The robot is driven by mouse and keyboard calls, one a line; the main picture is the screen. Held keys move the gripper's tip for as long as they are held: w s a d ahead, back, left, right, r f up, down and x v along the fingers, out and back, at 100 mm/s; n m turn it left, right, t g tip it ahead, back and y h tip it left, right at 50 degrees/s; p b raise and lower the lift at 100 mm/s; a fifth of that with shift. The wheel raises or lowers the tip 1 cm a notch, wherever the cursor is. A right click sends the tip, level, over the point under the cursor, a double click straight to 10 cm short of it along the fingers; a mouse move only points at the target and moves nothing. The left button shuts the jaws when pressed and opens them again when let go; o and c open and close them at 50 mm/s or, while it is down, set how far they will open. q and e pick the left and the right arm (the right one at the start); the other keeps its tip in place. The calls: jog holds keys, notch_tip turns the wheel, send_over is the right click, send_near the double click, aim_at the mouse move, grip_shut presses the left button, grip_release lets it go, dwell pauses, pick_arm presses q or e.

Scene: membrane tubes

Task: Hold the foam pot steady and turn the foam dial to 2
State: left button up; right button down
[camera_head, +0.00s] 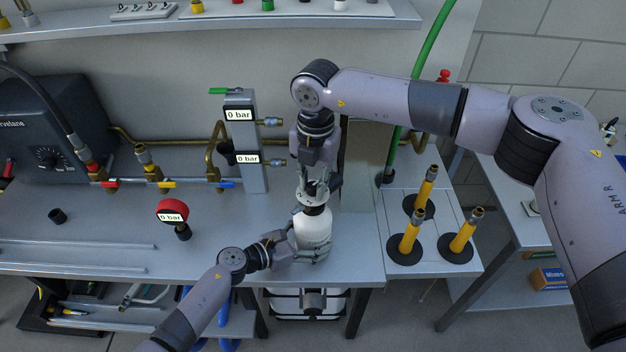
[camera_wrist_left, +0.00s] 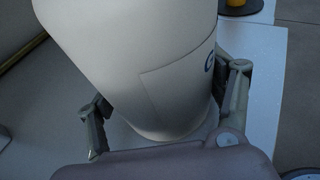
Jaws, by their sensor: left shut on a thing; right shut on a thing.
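The foam pot (camera_head: 313,230) is a white bottle-shaped container standing upright near the front edge of the bench. My left gripper (camera_head: 308,247) is shut around its lower body from the left. In the left wrist view the white pot (camera_wrist_left: 150,75) fills the middle, with a finger on each side and part of a blue letter at its right. The foam dial (camera_head: 312,195) is the light, marked top of the pot; its markings are too small to read. My right gripper (camera_head: 314,184) points down from above, its fingers shut on the dial and partly covering it.
A grey post (camera_head: 243,150) with two "0 bar" displays stands behind. A red gauge (camera_head: 172,211) reading "0 bar" is at left. Several yellow tubes (camera_head: 410,235) stand on black bases at right. A green hose (camera_head: 428,45) runs behind my right arm.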

pick_arm(q)
jog(key=shift+w, duration=0.1)
pick_arm(e)
jog(key=n, duration=1.5)
jog(key=shift+n+g, duration=0.3)
jog(key=n, duration=0.3)
jog(key=shift+n, duration=0.3)
jog(key=n, duration=0.3)
jog(key=shift+n, duration=0.3)
jog(key=n, duration=0.3)
jog(key=shift+n+h, duration=0.3)
jog(key=shift+n, duration=1.9)
